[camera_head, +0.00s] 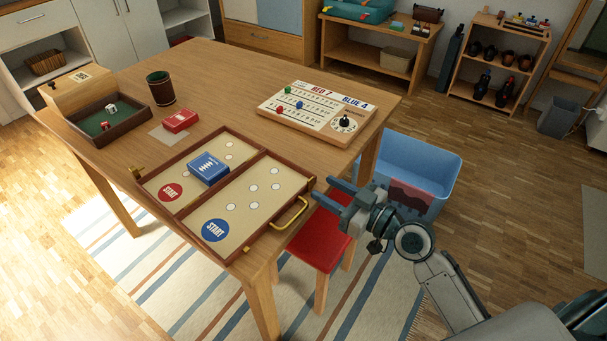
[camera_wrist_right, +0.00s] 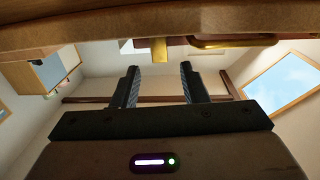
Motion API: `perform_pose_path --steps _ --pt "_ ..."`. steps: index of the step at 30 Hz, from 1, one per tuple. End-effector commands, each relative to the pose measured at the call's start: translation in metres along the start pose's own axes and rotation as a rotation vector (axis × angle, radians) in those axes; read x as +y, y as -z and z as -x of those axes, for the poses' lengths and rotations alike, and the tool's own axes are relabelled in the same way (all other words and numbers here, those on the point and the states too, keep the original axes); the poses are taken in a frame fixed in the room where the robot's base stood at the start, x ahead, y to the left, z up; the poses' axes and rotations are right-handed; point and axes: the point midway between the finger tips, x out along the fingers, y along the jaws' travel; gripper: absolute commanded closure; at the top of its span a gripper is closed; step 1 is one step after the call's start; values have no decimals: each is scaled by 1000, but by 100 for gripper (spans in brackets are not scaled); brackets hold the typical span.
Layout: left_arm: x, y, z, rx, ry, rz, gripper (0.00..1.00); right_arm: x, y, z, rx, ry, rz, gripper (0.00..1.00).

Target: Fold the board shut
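The board lies open and flat on the table, in two wood-framed halves. The left half (camera_head: 165,178) has a red START circle; the right half (camera_head: 240,212) has a blue START circle and a brass handle (camera_head: 290,214) on its outer edge. The handle also shows in the wrist view (camera_wrist_right: 235,42). A blue card box (camera_head: 208,167) rests on the left half, close to the middle seam. My right gripper (camera_head: 320,190) is open and empty, beside the board's right edge near its far corner. In the wrist view its fingers (camera_wrist_right: 159,68) point toward the wooden edge. My left gripper is not visible.
A scoreboard (camera_head: 317,110) stands behind the board. A red card box (camera_head: 180,121), dice tray (camera_head: 108,124) and dice cup (camera_head: 160,88) sit farther left. A red stool (camera_head: 319,242) and blue bin (camera_head: 425,160) stand on the floor near my right arm.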

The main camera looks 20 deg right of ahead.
Motion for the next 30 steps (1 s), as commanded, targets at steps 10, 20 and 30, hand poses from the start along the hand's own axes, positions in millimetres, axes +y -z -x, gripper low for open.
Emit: perform_pose_path --steps 10,20,30 --pt "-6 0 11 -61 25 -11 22 0 1 -52 2 0 -4 60" --pt "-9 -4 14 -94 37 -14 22 0 0 -73 -1 1 -1 60" --pt "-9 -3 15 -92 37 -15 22 0 -1 -73 -2 0 -1 82"
